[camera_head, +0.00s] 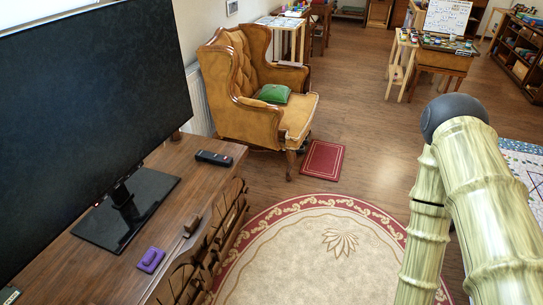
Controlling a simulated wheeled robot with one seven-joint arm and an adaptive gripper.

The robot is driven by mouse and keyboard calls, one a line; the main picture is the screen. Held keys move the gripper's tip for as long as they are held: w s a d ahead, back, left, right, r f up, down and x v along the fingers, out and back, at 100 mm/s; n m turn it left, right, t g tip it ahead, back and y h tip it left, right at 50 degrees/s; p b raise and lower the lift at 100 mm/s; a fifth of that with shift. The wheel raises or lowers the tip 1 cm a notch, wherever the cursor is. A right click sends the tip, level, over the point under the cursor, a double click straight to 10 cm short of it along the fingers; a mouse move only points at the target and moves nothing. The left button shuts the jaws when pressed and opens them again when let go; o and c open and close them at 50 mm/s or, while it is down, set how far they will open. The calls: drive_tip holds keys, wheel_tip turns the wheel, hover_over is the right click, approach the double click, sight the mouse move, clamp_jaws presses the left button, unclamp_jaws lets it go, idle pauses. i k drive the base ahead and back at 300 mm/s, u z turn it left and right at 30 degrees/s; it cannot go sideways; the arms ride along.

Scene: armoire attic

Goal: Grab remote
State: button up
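A dark, elongated object that looks like the remote (214,158) lies flat near the far right end of the wooden TV cabinet (195,180). It is to the right of the television's stand, close to the cabinet's edge, and nothing covers it. My arm rises at the right of the picture, well apart from the cabinet. My gripper is not in view, so what it holds cannot be seen.
A large television (90,110) stands on the cabinet. A purple object (151,260) lies nearer on the cabinet. Beyond are a yellow armchair (240,110) with a green cushion (274,93) and a small red mat (323,160). The round rug (310,255) is clear.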

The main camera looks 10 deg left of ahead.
sight(206, 155)
drive_tip(key=z, duration=0.85)
drive_tip(key=i, duration=2.55)
drive_tip(key=u, duration=3.5)
